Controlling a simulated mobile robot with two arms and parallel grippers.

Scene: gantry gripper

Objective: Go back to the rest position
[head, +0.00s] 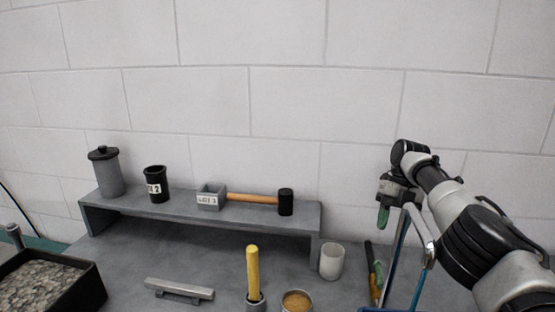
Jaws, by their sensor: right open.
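My right arm comes in from the right edge, and my right gripper (393,192) is above the right side of the grey bench, to the right of the raised shelf. Its jaws are open. A green piece (383,217) shows just below the gripper; I cannot tell whether it touches the fingers. A blue and grey frame-like thing (399,250) stands close under the gripper and forearm. My left gripper is not in view.
Below are a gravel tray (92,291), bar handle (180,289), yellow handle (253,271), brown-filled bowl (297,301), white cup (332,261) and tools (374,272).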

